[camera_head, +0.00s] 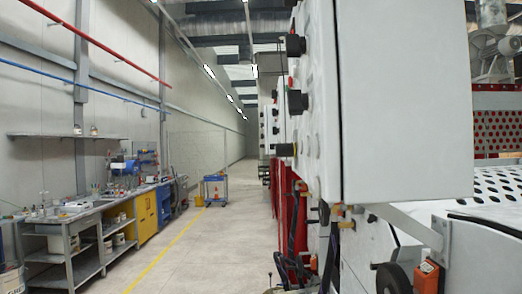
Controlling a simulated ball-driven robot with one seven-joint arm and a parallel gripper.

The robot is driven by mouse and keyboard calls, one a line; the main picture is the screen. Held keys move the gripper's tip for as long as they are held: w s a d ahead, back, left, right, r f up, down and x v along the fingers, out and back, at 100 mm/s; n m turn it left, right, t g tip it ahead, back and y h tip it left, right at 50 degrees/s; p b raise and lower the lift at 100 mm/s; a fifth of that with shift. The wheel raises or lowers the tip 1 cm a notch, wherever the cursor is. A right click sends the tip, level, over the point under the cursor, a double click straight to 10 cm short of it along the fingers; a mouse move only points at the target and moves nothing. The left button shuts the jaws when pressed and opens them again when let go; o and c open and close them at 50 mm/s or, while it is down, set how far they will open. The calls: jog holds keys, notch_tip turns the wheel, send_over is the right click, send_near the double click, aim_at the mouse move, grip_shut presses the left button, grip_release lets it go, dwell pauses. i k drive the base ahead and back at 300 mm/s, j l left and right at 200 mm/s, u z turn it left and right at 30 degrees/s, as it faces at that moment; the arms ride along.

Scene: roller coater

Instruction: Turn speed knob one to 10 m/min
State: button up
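A light grey control cabinet (405,100) fills the upper right, seen nearly edge-on, with its panel face (318,120) turned left toward the aisle. Black knobs stick out from this face: an upper knob (295,46), a middle knob (297,102) and a lower knob (285,150). A small red button (290,82) sits between the upper and middle knobs. Labels and knob settings cannot be read from this angle, so I cannot tell which is speed knob one. My gripper is not in view.
A concrete aisle (225,235) runs clear down the middle, with a yellow floor line (165,253). A cluttered workbench (65,215) and yellow cabinet (146,215) stand left. A blue cart (215,188) stands farther back. Machine parts and an orange fitting (427,275) crowd the lower right.

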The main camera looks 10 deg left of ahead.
aim_at(287, 149)
jog(key=j+z, duration=0.15)
jog(key=j, duration=0.35)
jog(key=k+j+z, duration=0.15)
jog(key=j, duration=0.35)
jog(key=i+j, duration=0.5)
